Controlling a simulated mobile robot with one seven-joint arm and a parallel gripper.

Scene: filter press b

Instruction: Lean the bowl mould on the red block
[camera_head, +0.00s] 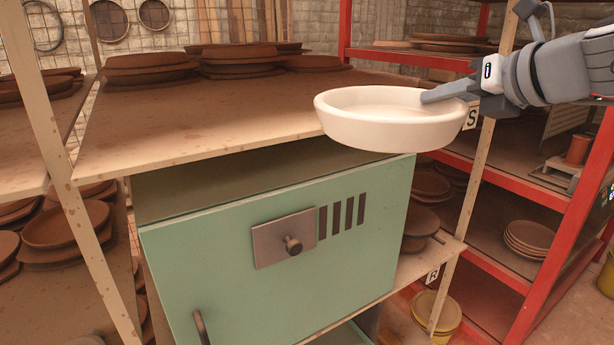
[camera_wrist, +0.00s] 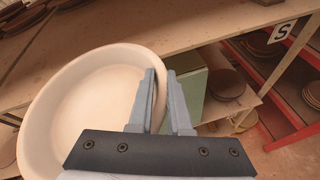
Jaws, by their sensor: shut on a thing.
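The bowl mould (camera_head: 370,130) is a round, shallow, cream-white bowl. My gripper (camera_head: 440,95) comes from the right in the head view and is shut on its right rim. The bowl is held in the air, roughly level, in front of the wooden shelf's front right corner and above the green cabinet. In the wrist view the bowl mould (camera_wrist: 85,110) fills the left, and the fingers of my gripper (camera_wrist: 162,95) stand either side of its wall. I cannot make out a red block in either view.
A wooden shelf (camera_head: 200,125) holds stacked brown discs (camera_head: 150,68) at its back; its front is bare. Below stands a green cabinet (camera_head: 200,270) with a knob plate and handle. A red-framed rack (camera_head: 490,270) with more discs is at right. A yellow bucket (camera_head: 437,312) stands low.

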